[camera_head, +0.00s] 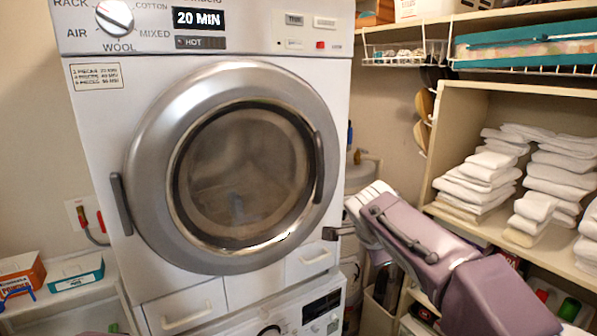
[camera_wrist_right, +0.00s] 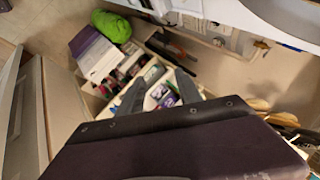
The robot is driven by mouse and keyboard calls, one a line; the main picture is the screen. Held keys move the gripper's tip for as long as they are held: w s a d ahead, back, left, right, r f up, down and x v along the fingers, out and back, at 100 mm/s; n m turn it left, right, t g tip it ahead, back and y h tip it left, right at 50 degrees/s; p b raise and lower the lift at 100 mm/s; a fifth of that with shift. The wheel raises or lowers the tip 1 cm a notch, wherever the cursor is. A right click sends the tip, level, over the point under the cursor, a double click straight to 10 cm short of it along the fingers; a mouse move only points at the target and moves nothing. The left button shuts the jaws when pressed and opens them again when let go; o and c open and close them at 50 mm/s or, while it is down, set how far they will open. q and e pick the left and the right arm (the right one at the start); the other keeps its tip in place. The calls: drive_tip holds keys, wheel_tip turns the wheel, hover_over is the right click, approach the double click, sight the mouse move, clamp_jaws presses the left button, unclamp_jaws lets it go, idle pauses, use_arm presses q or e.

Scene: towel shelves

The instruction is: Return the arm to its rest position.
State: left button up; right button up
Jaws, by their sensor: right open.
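My right arm (camera_head: 415,235) comes in from the lower right in the head view, a mauve link with a dark handle-like bar. Its end reaches left, close to the right side of the white dryer (camera_head: 95,150). In the right wrist view my right gripper (camera_wrist_right: 160,94) shows two grey fingers spread apart, with nothing between them. Below the fingers there are small bottles and boxes on a lower level. The dryer's round door (camera_head: 150,180) is closed, and its display reads 20 MIN. My left gripper is not in view.
White folded towels (camera_head: 475,180) are stacked on the shelf (camera_head: 450,98) at right, behind my arm. A wire rack (camera_head: 405,55) and a teal box (camera_head: 525,45) are above. Detergent boxes (camera_head: 75,272) stand at lower left. A green item (camera_wrist_right: 110,26) lies below the gripper.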

drive_tip(key=s+d+f+n+g+b, duration=0.1)
drive_tip(key=s+d+f+n+g, duration=0.1)
drive_tip(key=s+f, duration=0.35)
drive_tip(key=s+d+f+n+g, duration=0.1)
drive_tip(key=s+d+f+g, duration=0.15)
drive_tip(key=f, duration=0.65)
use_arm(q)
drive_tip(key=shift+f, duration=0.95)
use_arm(e)
drive_tip(key=s+a+f+n+g+y, duration=0.2)
drive_tip(key=s+a+f+n+y, duration=0.1)
drive_tip(key=s+f+n, duration=0.9)
drive_tip(key=shift+s+a+f+n, duration=0.45)
drive_tip(key=shift+s+f, duration=0.7)
drive_tip(key=shift+s, duration=0.35)
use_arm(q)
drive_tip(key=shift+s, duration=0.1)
use_arm(e)
drive_tip(key=shift+s, duration=0.1)
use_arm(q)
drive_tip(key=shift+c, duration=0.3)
